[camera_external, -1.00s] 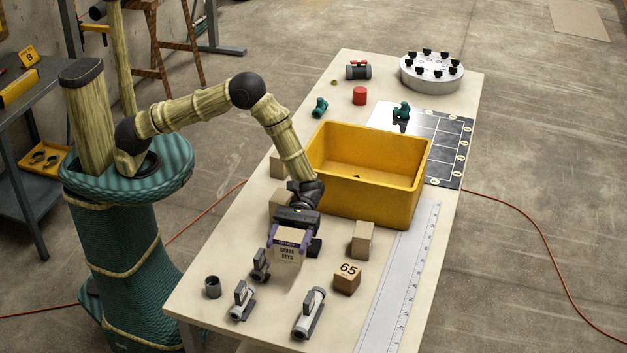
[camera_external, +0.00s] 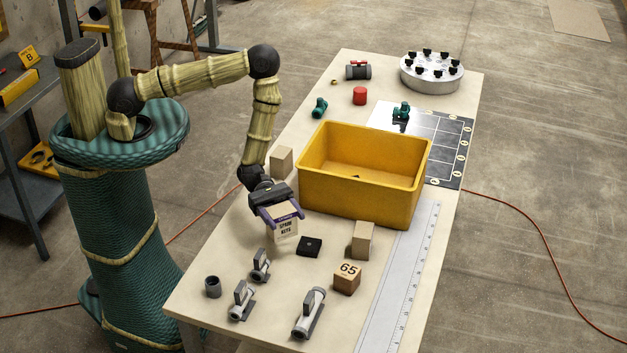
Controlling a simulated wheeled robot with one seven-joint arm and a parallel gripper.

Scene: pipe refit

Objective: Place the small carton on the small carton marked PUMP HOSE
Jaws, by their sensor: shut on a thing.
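My gripper (camera_external: 281,214) is shut on a small carton (camera_external: 285,229) marked SPARE KEYS, held upright with its label facing the camera. I cannot tell how high it is above the table or whether it touches anything below. Two plain tan cartons stand on the table: one (camera_external: 282,159) left of the yellow bin, one (camera_external: 363,240) in front of it. No PUMP HOSE label can be read on any carton. Another carton seen earlier near my gripper is now hidden behind the gripper and the held carton.
A large yellow bin (camera_external: 365,198) stands right of my gripper. A long ruler (camera_external: 400,275) runs along the right edge.

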